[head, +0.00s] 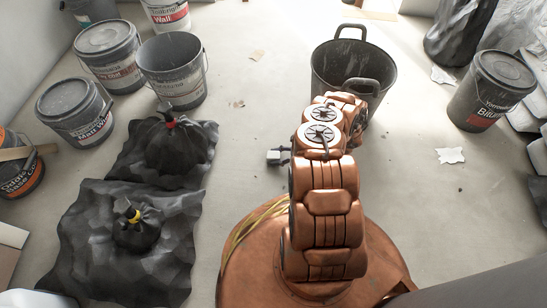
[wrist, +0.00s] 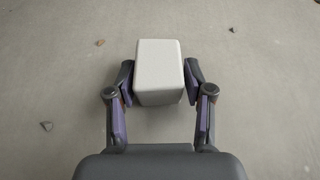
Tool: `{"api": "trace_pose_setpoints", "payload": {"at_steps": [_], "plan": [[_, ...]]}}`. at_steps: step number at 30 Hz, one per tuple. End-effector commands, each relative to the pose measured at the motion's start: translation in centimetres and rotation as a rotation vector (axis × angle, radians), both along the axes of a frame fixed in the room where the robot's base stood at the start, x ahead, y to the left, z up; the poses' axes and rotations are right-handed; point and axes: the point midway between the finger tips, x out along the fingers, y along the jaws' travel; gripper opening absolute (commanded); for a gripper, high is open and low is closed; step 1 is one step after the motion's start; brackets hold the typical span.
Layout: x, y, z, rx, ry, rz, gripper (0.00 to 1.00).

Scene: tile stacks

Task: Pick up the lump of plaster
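The lump of plaster shows in the wrist view as a smooth off-white block (wrist: 159,72) with rounded edges. My gripper (wrist: 159,78) has one finger on each side of it, and both fingers appear to press against its sides. In the head view my gripper (head: 284,155) is small and partly hidden by my copper arm, left of the arm's upper joints. The pale block (head: 272,157) shows at its tip. I cannot tell whether the block touches the floor.
A black bucket (head: 335,65) stands behind my arm. Paint buckets (head: 172,70) and dark sheets with tied black bags (head: 178,145) are at left. A bitumen bucket (head: 490,92) and white scraps (head: 451,155) lie at right. The floor (head: 240,135) around the gripper is mostly clear.

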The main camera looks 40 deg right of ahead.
Motion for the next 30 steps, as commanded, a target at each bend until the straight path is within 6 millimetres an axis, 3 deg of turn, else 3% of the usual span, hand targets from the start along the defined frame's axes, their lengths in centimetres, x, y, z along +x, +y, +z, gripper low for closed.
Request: {"api": "trace_pose_setpoints", "payload": {"at_steps": [2,12,22,30], "plan": [[0.0,0.0,0.0,0.0,0.0,0.0,0.4],[0.0,0.0,0.0,0.001,0.001,0.0,0.05],[0.0,0.0,0.5,0.0,0.0,0.0,0.05],[0.0,0.1,4.1,0.003,0.0,-0.001,0.05]]}}
